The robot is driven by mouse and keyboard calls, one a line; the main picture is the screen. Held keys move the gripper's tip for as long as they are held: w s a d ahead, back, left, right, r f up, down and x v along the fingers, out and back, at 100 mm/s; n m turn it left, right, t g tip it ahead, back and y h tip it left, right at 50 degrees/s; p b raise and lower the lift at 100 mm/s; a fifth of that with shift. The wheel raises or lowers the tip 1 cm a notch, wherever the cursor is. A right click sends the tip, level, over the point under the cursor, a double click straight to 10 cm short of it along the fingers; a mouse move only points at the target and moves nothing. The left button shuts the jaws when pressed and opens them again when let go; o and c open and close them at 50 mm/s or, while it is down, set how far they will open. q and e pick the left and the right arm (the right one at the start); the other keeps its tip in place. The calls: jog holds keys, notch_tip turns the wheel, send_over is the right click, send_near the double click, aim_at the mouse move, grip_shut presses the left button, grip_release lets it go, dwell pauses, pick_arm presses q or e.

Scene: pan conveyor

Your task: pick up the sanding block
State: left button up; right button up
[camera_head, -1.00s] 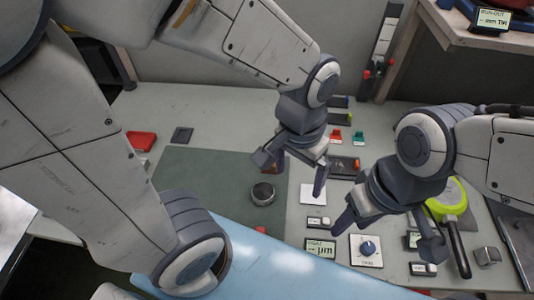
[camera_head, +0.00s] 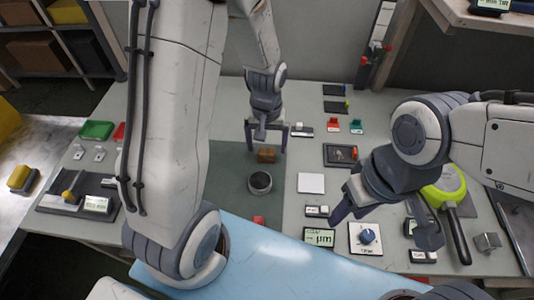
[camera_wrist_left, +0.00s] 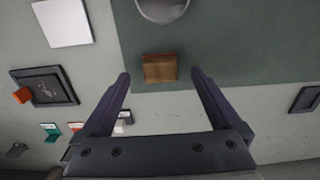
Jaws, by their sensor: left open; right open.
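The sanding block appears to be the small brown block (camera_head: 267,155) on the dark green mat (camera_head: 230,185), near the mat's far edge. My left gripper (camera_head: 266,150) is open and empty, its fingers pointing down on either side of the block in the head view. In the left wrist view the brown block (camera_wrist_left: 159,68) lies between the open fingertips (camera_wrist_left: 160,74), with gaps on both sides. I cannot tell the fingers' height above the mat. My right gripper (camera_head: 388,228) is open and empty over the right part of the table.
A round dark-rimmed metal piece (camera_head: 260,182) sits on the mat just in front of the block. A white square (camera_head: 311,183) and a dark tray (camera_head: 340,155) lie to the right.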

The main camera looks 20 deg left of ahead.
aim_at(267, 150)
pick_arm(q)
jog(key=f, duration=0.3)
jog(key=shift+w+a+f, duration=0.1)
jog(key=shift+w+f, duration=0.1)
jog(key=shift+w, duration=0.05)
jog(key=c, duration=1.5)
jog(key=shift+r, duration=0.5)
jog(key=r, duration=0.2)
jog(key=d+r, duration=0.1)
jog(key=shift+s+r, duration=0.15)
jog(key=shift+r, duration=0.25)
jog(key=s+d+r, duration=0.1)
jog(key=d+r, duration=0.1)
jog(key=d, duration=0.1)
jog(key=s+d+r, duration=0.2)
jog(key=d, duration=0.1)
jog(key=s+d+r, duration=0.2)
jog(key=d, duration=0.1)
jog(key=shift+s+d+r, duration=0.1)
jog(key=shift+s+r, duration=0.05)
jog(key=shift+s, duration=0.1)
